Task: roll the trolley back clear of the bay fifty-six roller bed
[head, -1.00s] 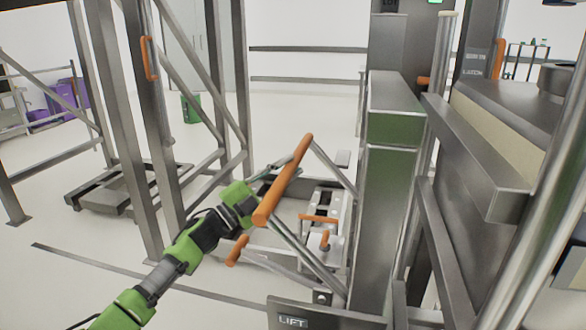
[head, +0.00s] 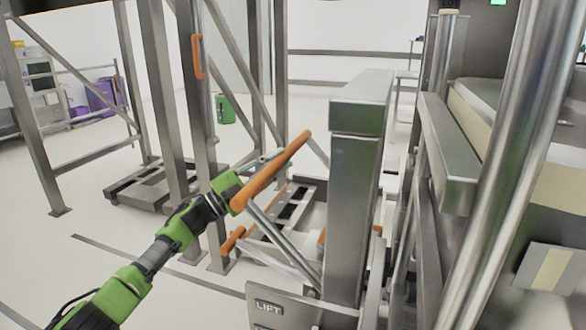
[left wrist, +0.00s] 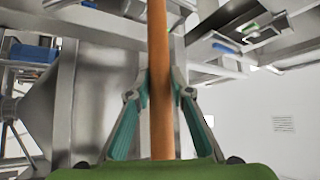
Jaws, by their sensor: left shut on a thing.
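The trolley's orange push bar (head: 275,170) slants across the middle of the head view, on steel tubes (head: 285,242) that run down to a low frame. My left gripper (head: 242,184) is shut on this bar near its lower end. In the left wrist view the bar (left wrist: 159,40) passes upright between the two fingers of my left gripper (left wrist: 160,97). A steel post (head: 352,200) hides much of the trolley's right side. I cannot tell which structure is the bay fifty-six roller bed; no such label is readable. My right gripper is out of view.
A panel marked LIFT (head: 268,308) stands low by the post. Steel machinery (head: 455,160) crowds the right side. Upright frame posts (head: 165,110) stand left of the trolley, with a low grey platform (head: 150,190) among them. Open floor (head: 95,215) lies at left.

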